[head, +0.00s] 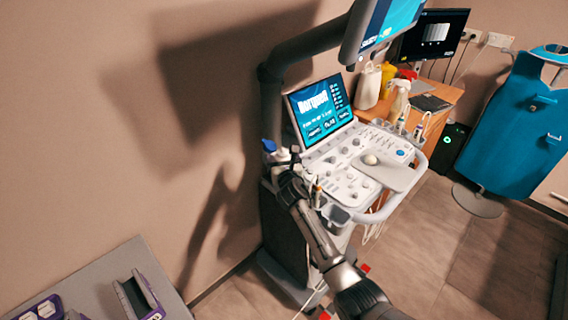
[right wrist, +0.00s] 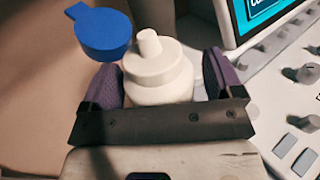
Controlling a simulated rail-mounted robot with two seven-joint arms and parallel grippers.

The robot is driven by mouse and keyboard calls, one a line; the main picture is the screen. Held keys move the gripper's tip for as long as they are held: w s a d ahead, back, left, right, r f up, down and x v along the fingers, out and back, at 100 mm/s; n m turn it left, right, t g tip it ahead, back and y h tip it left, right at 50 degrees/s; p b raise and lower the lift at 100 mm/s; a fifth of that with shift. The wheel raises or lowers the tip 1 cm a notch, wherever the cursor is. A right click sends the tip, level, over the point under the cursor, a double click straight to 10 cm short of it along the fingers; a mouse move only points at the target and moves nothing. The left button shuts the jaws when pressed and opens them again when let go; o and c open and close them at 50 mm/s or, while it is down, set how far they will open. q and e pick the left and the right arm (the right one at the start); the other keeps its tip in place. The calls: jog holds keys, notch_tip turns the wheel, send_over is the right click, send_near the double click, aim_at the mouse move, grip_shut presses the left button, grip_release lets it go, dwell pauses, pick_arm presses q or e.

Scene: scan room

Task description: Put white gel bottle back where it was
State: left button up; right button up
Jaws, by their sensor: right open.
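A white bottle with a narrow nozzle (right wrist: 158,68) stands between the two purple-padded fingers of my right gripper (right wrist: 165,85) in the right wrist view. The fingers are open around it, one on each side; a firm grip does not show. The bottle's lower part is hidden by the gripper body. In the head view my right gripper (head: 292,165) is at the left side of the ultrasound console (head: 350,170), beside its screen. There the bottle is mostly hidden. My left gripper is not in view.
A round blue lid-like piece with a tab (right wrist: 102,32) is just left of the bottle. The console screen (head: 320,108) is close on the right. A wooden desk (head: 445,95) behind holds a white jug (head: 368,88) and a spray bottle (head: 399,98). Wall lies left.

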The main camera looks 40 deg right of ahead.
jog(key=shift+r, duration=0.55)
jog(key=shift+s+a+r+p, duration=0.1)
jog(key=shift+s+p, duration=0.15)
jog(key=shift+p, duration=0.25)
jog(key=s+a+f+m+g+y+p, duration=0.15)
jog(key=s+a+f+m, duration=0.35)
jog(key=s, duration=0.5)
jog(key=s+a+f+m+g+y+p, duration=0.1)
jog(key=s+a+f+m+g, duration=0.25)
jog(key=s+m, duration=0.45)
jog(key=s+a+f+m+g+y+p, duration=0.15)
jog(key=s+a+f+m, duration=0.35)
jog(key=s, duration=0.8)
jog(key=s+a+m+g+y, duration=0.2)
jog(key=s+a+m, duration=0.2)
jog(key=s, duration=0.5)
jog(key=s+a+f+m+g+y, duration=0.1)
jog(key=s+a+m, duration=0.4)
jog(key=s, duration=0.5)
jog(key=m+g+y, duration=0.1)
jog(key=g, duration=0.1)
jog(key=shift+s+a+f+g+y+b, duration=0.2)
jog(key=shift+g+y+b, duration=0.1)
jog(key=shift+g+b, duration=0.1)
